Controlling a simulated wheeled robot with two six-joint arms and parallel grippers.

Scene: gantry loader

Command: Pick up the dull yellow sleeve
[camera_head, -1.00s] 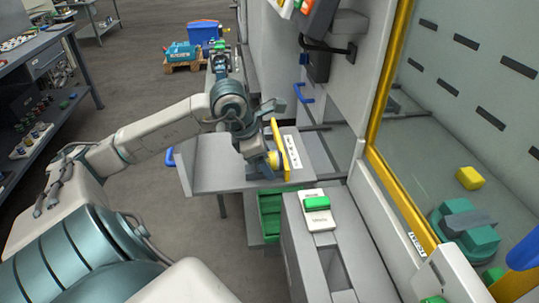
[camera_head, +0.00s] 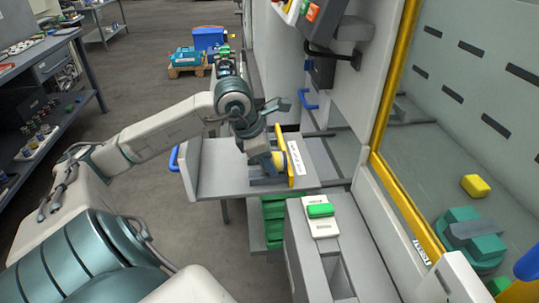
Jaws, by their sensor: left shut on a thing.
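The dull yellow sleeve (camera_head: 278,161) shows as a short round piece at the grey tray (camera_head: 215,178) in the middle of the camera_head view, close against an upright yellow plate (camera_head: 284,148). My left gripper (camera_head: 270,163) reaches down to it from the upper left and is shut on it. The fingers and wrist hide part of the sleeve. I cannot tell whether the sleeve is clear of the tray. My right gripper is not in view.
A panel with a green button (camera_head: 320,210) stands in front of the tray at the right. A green crate (camera_head: 274,222) is below the tray. A yellow-framed window (camera_head: 382,130) and machine wall close off the right. A workbench (camera_head: 62,110) stands at the left, with open floor between.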

